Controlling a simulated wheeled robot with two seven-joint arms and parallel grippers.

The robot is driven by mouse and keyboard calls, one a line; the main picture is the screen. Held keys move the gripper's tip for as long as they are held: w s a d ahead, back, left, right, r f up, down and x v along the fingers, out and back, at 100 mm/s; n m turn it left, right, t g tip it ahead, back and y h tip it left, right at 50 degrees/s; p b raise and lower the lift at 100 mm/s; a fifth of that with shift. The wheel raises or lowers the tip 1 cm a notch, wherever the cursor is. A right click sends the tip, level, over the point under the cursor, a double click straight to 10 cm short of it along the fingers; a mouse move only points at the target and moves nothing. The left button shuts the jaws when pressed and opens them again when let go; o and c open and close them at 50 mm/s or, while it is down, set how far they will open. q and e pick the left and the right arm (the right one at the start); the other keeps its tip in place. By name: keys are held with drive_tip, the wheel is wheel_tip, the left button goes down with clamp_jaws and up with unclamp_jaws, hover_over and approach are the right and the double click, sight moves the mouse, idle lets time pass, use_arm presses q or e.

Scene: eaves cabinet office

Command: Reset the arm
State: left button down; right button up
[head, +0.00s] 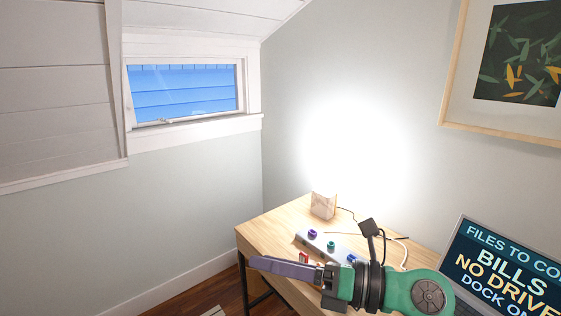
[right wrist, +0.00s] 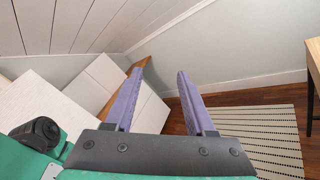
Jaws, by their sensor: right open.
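My right gripper (head: 284,266) has purple fingers and a green and black arm. In the head view it comes in from the lower right and reaches left across the front of the wooden desk (head: 262,236). In the right wrist view the two purple fingers (right wrist: 160,80) stand apart with nothing between them, so it is open and empty. It points toward white cabinet fronts, a wall and the floor. My left gripper shows in neither view.
White cabinets (right wrist: 98,85) stand left in the wrist view. A striped rug (right wrist: 262,135) lies on the wooden floor.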

drive_tip(key=w+d+r+m+t+h, duration=0.1)
drive_tip(key=w+d+r+m+t, duration=0.25)
drive_tip(key=m+t, duration=0.35)
drive_tip(key=w+d+r+m+t+h, duration=0.1)
drive_tip(key=w+d+r+m+t, duration=0.15)
drive_tip(key=d+m+t, duration=0.4)
drive_tip(key=w+d+f+m+g+h, duration=0.2)
drive_tip(key=w+d+f+m+h, duration=0.1)
drive_tip(key=d+f+m+h, duration=1.5)
drive_tip(key=s+a+f+m+g+y, duration=0.35)
drive_tip(key=s+f+m+g, duration=0.55)
drive_tip(key=s+f+g, duration=0.9)
drive_tip(key=s+f+t, duration=0.2)
drive_tip(key=s+f, duration=0.1)
drive_tip(key=f, duration=1.2)
drive_tip(key=s+f+t, duration=0.1)
drive_tip(key=s+f, duration=0.2)
drive_tip(key=f, duration=1.2)
drive_tip(key=s+d+f, duration=0.2)
drive_tip(key=s+f, duration=0.8)
drive_tip(key=s, duration=0.5)
drive_tip(key=shift+d+f+n+g, duration=0.2)
drive_tip(key=shift+d+n+g, duration=0.05)
drive_tip(key=shift+n+g, duration=0.2)
